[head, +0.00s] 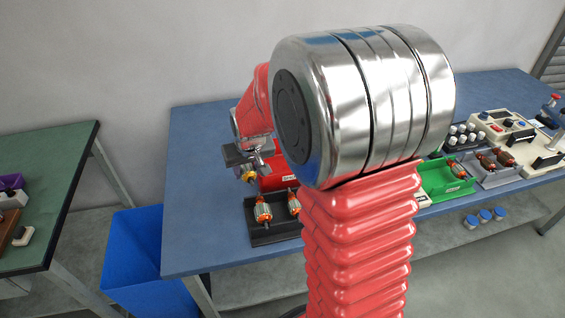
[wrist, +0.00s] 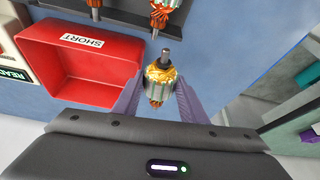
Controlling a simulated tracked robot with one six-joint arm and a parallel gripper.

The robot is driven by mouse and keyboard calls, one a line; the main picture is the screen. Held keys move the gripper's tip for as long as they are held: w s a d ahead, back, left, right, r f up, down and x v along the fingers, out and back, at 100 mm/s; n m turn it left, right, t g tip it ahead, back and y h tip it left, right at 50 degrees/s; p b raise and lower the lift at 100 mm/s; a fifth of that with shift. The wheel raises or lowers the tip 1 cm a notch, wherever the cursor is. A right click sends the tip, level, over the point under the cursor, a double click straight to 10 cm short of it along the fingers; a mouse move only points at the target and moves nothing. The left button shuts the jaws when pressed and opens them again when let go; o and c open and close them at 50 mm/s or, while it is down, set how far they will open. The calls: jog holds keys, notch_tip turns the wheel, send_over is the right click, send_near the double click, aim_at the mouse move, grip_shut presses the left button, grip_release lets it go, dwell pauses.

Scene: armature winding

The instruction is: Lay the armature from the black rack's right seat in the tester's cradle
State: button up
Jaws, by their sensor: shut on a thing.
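My gripper (head: 247,163) is shut on an armature (head: 250,177), held in the air above the blue table, behind the black rack. In the wrist view the held armature (wrist: 159,80) has a steel shaft, a yellow and copper winding and a grey core between the two fingers (wrist: 160,103). The black rack (head: 272,235) is at the table's front left, with two orange-wound armatures (head: 263,207) visible; my arm hides its right part. A beige tester (head: 502,125) with knobs stands at the far right. A pale fixture (head: 547,160) beside it may be the cradle; I cannot tell.
A red bin marked SHORT (wrist: 88,75) is left of my gripper in the wrist view. A green bin (head: 440,178), a grey tray (head: 490,179) with armatures and a black block of white-capped items (head: 460,138) stand right of my arm. The table's left end (head: 205,190) is clear.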

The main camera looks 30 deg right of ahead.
jog(key=w+a+f+n, duration=0.1)
jog(key=a+f+n, duration=0.1)
jog(key=a, duration=0.7)
jog(key=shift+y, duration=0.4)
jog(key=shift+w, duration=0.1)
